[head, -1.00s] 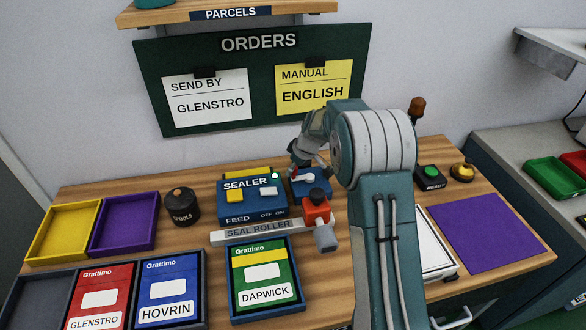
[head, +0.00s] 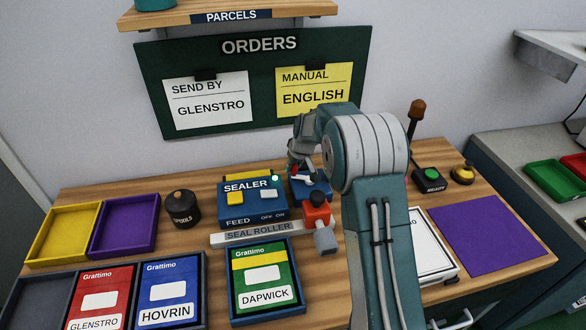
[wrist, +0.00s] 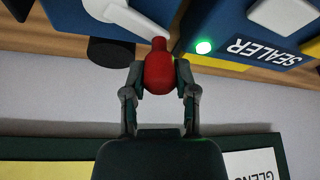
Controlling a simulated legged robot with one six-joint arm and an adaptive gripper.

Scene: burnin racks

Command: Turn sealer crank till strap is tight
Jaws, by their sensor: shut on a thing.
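The blue sealer (head: 250,205) stands mid-table with a lit green lamp at its back right corner. A smaller blue unit (head: 318,190) beside it carries a white crank arm (head: 302,179). The crank's red knob (wrist: 158,72) sits between the fingers of my gripper (wrist: 160,82), which is shut on it. In the head view my gripper (head: 297,166) is over the back left of the crank unit, partly hidden by my own arm. The white crank arm also shows in the wrist view (wrist: 125,15). I cannot make out the strap or its tightness.
A red clamp-like part (head: 317,212) and the seal roller bar (head: 250,234) lie in front. The orders board (head: 150,65) is behind. Book trays fill the front left. A purple mat (head: 484,235) lies at right.

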